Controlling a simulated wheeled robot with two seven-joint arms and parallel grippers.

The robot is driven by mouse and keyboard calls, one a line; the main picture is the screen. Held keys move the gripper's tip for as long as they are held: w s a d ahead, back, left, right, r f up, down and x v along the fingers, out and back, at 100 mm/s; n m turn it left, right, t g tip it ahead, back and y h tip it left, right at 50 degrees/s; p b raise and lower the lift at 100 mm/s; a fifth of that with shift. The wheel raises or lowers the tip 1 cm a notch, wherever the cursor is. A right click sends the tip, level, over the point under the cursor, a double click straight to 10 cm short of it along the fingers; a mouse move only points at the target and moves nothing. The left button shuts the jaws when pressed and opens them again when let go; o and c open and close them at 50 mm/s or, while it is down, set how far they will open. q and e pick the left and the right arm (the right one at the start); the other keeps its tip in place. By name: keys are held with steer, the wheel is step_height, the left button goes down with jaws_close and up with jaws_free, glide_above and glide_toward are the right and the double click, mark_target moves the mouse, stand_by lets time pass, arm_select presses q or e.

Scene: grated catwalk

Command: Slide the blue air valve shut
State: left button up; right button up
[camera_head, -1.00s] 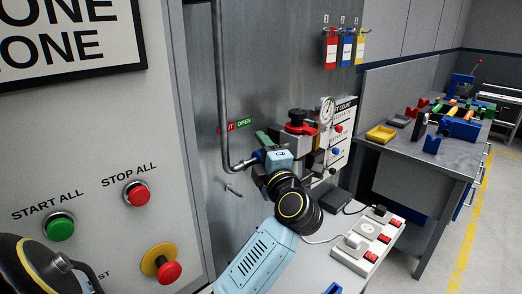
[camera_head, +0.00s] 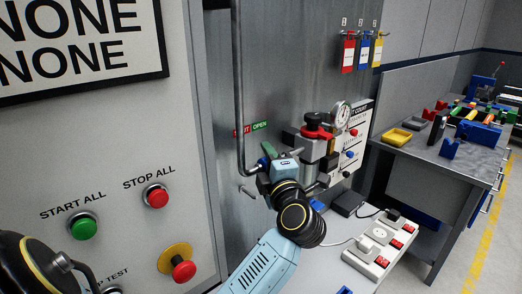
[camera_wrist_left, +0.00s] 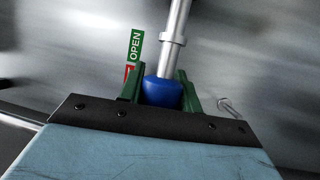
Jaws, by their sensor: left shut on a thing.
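The blue air valve (camera_wrist_left: 163,93) is a blue collar at the end of a metal pipe in the left wrist view. My left gripper (camera_wrist_left: 161,88) has its green fingers on either side of it, shut on it. In the head view my left gripper (camera_head: 268,158) reaches to the foot of the vertical pipe (camera_head: 238,90), and the valve is mostly hidden there. A green OPEN label (camera_head: 259,126) and a red label (camera_head: 241,131) beside it, partly covered by the pipe, are on the metal panel just above. My right gripper is not in view.
A red-capped regulator (camera_head: 317,127) and a pressure gauge (camera_head: 342,115) are close right of my gripper. A small metal peg (camera_head: 247,191) sticks out below the pipe. A power strip (camera_head: 379,247) lies on the bench. START ALL (camera_head: 84,227) and STOP ALL (camera_head: 156,196) buttons are at left.

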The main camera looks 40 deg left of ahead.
arm_select(q)
steer(key=shift+s, duration=0.35)
steer(key=shift+w+f, duration=0.1)
steer(key=o, duration=1)
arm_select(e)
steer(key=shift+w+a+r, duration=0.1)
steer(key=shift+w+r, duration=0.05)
arm_select(q)
steer(key=b+v, duration=0.2)
steer(key=v, duration=1.1)
steer(key=shift+s, duration=0.25)
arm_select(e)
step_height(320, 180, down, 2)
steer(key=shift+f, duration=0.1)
arm_select(q)
steer(key=shift+d, duration=0.1)
